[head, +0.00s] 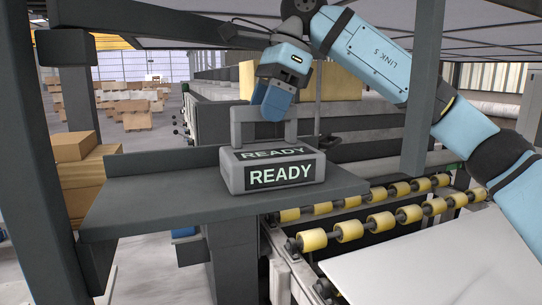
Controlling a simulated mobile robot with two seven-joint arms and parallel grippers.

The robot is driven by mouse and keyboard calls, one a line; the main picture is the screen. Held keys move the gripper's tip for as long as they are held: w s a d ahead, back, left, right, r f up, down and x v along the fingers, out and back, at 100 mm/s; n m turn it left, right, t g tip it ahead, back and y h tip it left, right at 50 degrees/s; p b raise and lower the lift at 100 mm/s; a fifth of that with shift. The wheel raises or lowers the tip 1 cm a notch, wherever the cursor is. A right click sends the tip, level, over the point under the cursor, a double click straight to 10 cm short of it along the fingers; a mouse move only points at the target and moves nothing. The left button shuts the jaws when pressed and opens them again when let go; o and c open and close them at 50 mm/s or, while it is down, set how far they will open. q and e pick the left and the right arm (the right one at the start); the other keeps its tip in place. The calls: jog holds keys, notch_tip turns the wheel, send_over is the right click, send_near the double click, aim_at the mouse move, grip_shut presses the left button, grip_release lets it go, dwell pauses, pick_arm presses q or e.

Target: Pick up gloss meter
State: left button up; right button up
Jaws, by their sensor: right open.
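The gloss meter (235,178) is a light grey box with a raised handle on top and dark panels reading "READY". It stands upright on a dark grey shelf (150,205) in the middle of the head view. My blue right gripper (272,108) points down at the handle from above, with its fingers overlapping the handle in the picture. Its jaws are open; whether they touch the handle cannot be told. My left gripper is not in view.
Yellow rollers (380,222) run to the right of the shelf, with a pale slab (440,270) in front of them. Dark posts stand at left (75,90) and right (423,90). Cardboard boxes (80,175) are stacked behind the shelf at left.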

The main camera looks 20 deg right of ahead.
jog(key=shift+a+f, duration=0.2)
jog(key=shift+c, duration=0.4)
grip_shut()
